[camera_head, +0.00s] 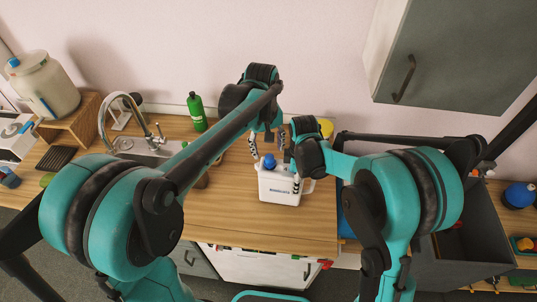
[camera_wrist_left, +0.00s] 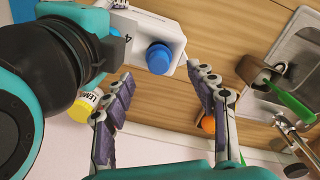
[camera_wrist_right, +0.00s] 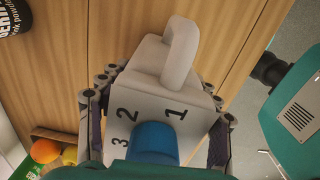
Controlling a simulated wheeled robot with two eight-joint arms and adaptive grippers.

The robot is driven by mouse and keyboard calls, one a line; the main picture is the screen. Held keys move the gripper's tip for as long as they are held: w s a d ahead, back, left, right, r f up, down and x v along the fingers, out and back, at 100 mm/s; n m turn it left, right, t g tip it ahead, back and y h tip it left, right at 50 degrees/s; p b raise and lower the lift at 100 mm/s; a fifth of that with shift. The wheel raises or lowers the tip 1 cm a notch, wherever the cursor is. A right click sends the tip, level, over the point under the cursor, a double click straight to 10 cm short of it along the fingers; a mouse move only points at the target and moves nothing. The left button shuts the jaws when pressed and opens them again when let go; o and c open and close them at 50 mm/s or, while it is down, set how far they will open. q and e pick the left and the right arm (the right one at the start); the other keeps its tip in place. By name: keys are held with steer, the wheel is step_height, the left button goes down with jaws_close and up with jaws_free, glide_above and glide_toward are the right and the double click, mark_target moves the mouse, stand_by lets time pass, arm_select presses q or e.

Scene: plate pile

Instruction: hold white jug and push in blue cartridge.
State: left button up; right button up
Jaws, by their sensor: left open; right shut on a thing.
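The white jug (camera_head: 278,188) stands upright on the wooden counter. Its top face, printed with numbers, shows in the right wrist view (camera_wrist_right: 145,100), with its handle beyond. The blue cartridge (camera_head: 269,161) sticks up from the jug's top; it also shows in the left wrist view (camera_wrist_left: 159,58) and right wrist view (camera_wrist_right: 153,141). My right gripper (camera_wrist_right: 160,98) is shut on the jug, with fingers on both sides of it. My left gripper (camera_wrist_left: 160,74) is open and empty above the jug, its fingertips apart on either side of the cartridge in its own view. How deep the cartridge sits cannot be told.
A green bottle (camera_head: 197,112) stands behind the jug near the wall. The sink and tap (camera_head: 125,110) lie left.

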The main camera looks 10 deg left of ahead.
mark_target(269, 156)
arm_select(q)
steer(key=shift+w+d+f, duration=0.1)
steer(key=shift+d+f, duration=0.05)
steer(key=shift+f, duration=2.3)
jaws_close()
steer(key=shift+f, duration=0.35)
jaws_free()
steer(key=shift+r, duration=0.1)
step_height(269, 156, up, 12)
steer(key=shift+a, duration=0.35)
